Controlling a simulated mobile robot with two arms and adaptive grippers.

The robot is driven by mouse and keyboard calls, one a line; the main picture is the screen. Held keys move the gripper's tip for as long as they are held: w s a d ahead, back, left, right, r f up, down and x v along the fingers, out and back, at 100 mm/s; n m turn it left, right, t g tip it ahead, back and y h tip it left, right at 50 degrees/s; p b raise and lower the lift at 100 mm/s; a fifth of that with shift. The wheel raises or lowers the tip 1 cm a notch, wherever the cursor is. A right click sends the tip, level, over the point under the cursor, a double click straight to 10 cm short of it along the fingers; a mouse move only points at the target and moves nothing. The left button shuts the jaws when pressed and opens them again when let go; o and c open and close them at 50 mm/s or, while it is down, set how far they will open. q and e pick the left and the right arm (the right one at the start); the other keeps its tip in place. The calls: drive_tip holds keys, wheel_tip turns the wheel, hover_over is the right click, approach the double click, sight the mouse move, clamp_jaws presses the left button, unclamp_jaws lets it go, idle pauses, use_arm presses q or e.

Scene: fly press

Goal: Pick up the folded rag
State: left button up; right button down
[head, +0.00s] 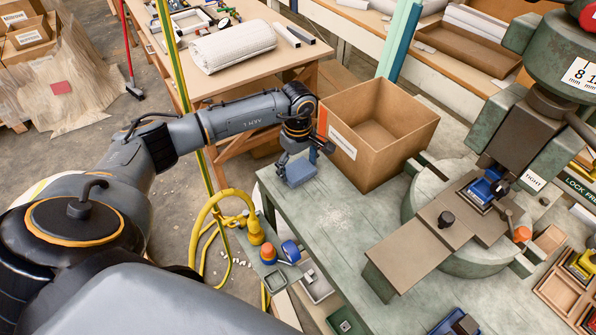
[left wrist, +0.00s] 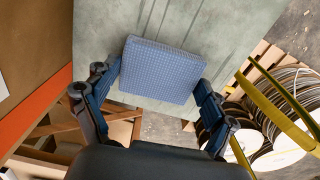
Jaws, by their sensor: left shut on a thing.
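The folded rag (head: 300,174) is a small blue checked pad at the back left corner of the grey-green press table (head: 330,235). My left gripper (head: 296,160) comes down over it from above and is shut on it. The table surface shows beyond the rag. I cannot tell whether the rag touches the table or hangs just above it. My right gripper is not in view.
An open cardboard box (head: 385,150) stands close to the right of my left gripper. The fly press (head: 480,215) stands farther right. A yellow hose (head: 196,240) and yellow post (head: 180,90) are to the left. The table middle is clear.

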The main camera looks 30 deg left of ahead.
sight(298, 170)
use_arm(q)
drive_tip(key=shift+r+b, duration=0.3)
drive_tip(key=shift+r, duration=0.15)
wheel_tip(298, 170, up, 2)
drive_tip(key=shift+r+b, duration=0.25)
drive_tip(key=shift+b, duration=0.25)
drive_tip(key=s+d+r+b, duration=0.2)
drive_tip(key=s+d+r, duration=0.7)
drive_tip(key=s, duration=0.1)
drive_tip(key=shift+d+r+b, duration=0.25)
drive_tip(key=shift+r+b, duration=0.05)
drive_tip(key=shift+b, duration=0.05)
drive_tip(key=shift+s, duration=0.1)
